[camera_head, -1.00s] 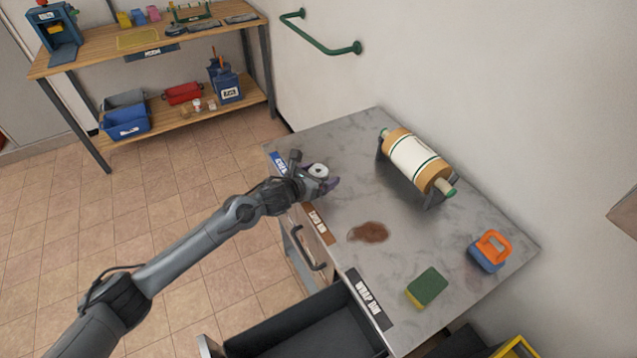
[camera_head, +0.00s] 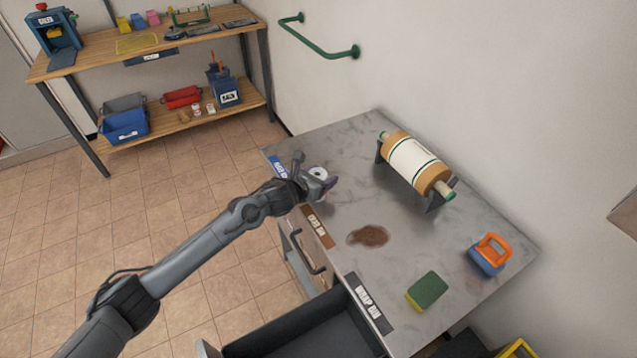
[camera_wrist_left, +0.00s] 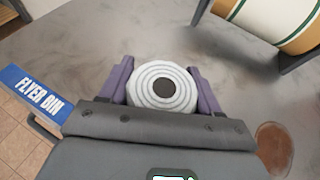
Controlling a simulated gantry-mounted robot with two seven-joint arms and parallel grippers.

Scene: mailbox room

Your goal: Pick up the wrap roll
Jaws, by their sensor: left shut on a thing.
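The wrap roll (camera_head: 318,173) is a small white roll with a dark core hole, near the left edge of the grey table. In the left wrist view the wrap roll (camera_wrist_left: 162,90) faces the camera end-on, with pale grey rings around the hole. My left gripper (camera_head: 322,181) has its purple fingers shut on the roll, one on each side. The left wrist view shows the left gripper (camera_wrist_left: 162,86) pressed against both sides of it. The roll's underside is hidden, so I cannot tell whether it touches the table. My right gripper is not in view.
A large paper roll (camera_head: 411,160) lies on a dark stand at the back. A brown stain (camera_head: 368,236), a green-yellow sponge (camera_head: 427,291) and an orange-blue scrubber (camera_head: 489,255) are on the table (camera_head: 450,225). An open drawer (camera_head: 305,330) sticks out at the front.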

